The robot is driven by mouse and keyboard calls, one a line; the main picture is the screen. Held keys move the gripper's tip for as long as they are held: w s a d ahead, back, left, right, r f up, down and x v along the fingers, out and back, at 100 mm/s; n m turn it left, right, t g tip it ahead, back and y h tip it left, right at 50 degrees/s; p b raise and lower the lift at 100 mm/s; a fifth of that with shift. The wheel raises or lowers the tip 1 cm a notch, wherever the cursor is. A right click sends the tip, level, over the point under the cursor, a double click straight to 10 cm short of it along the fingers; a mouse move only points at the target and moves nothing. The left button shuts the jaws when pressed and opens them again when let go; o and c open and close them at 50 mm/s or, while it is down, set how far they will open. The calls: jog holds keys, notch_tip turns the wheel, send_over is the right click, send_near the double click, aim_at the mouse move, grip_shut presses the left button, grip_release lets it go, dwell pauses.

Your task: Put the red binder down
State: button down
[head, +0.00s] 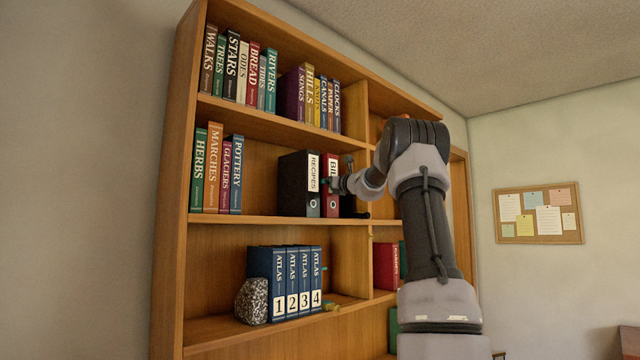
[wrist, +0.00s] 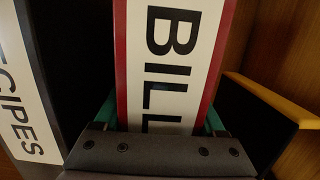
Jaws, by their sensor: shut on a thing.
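The red binder (head: 331,178) stands upright on the middle shelf (head: 275,219) of the bookcase, just right of the black RECIPES binder (head: 300,183). Its white spine label, starting "BILL", fills the middle of the wrist view (wrist: 170,60). My gripper (head: 332,184) reaches in from the right and is shut on the red binder, with a green-tipped finger on each side of its spine in the wrist view (wrist: 160,120). The binder's lower spine is hidden behind my gripper in the wrist view. I cannot tell whether its base touches the shelf.
A dark upright piece (wrist: 262,115) with a yellow edge stands close right of the gripper. Several books (head: 217,168) stand left on the same shelf, with a gap before the RECIPES binder. The ATLAS volumes (head: 290,282) and a speckled stone (head: 252,301) are below.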

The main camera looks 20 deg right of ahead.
jog(key=shift+r, duration=0.1)
grip_release()
jog(key=shift+f, duration=0.2)
jog(key=shift+r, duration=0.1)
